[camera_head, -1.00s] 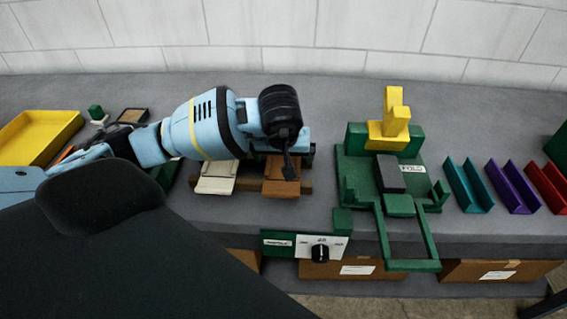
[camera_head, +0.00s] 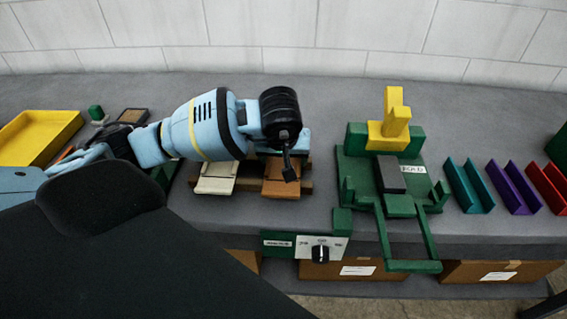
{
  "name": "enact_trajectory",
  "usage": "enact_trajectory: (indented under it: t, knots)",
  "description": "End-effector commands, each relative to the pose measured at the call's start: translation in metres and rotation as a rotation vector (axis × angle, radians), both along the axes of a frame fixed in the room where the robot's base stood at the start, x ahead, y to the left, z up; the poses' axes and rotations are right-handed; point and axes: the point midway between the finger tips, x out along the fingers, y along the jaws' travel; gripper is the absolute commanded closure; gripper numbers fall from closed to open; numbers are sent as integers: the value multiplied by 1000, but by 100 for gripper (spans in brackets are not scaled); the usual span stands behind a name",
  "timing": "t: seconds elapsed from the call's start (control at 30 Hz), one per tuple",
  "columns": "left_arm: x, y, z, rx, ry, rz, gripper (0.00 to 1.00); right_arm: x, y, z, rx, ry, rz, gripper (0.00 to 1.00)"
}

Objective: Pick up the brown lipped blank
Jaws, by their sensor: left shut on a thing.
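The brown lipped blank (camera_head: 278,187) is beside a cream blank (camera_head: 216,178), at a low brown wooden rack (camera_head: 246,184) on the grey bench. My left gripper (camera_head: 290,172) reaches down over the brown blank, its dark finger at the blank's right side. It is shut on the brown blank. My wrist hides the blank's far part, and I cannot tell whether the blank is clear of the rack. My right gripper is not in view.
A green folding fixture (camera_head: 353,168) with a yellow handle (camera_head: 393,122) stands to the right. Teal (camera_head: 469,186), purple (camera_head: 513,187) and red (camera_head: 548,186) channels lie beyond it. A dial panel (camera_head: 320,247) is on the bench front. A yellow tray (camera_head: 38,135) is at far left.

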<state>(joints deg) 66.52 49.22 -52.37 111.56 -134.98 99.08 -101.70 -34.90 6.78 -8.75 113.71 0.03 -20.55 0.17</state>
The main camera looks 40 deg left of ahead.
Motion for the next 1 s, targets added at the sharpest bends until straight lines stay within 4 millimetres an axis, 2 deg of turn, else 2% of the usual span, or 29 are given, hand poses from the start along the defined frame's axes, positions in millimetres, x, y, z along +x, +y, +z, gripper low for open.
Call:
enact_trajectory:
  t: [0.33,0.47,0.6,0.77,1.0]
  knots:
    - [0,0,7,0,-1,1,48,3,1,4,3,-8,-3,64]
    - [1,0,19,0,-2,1,48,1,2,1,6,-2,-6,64]
    - [1,0,40,1,-3,0,48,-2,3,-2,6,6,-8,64]
    - [-21,-27,42,-1,2,-8,48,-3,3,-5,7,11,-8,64]
    - [-58,-76,49,-2,0,-9,48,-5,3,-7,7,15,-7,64]
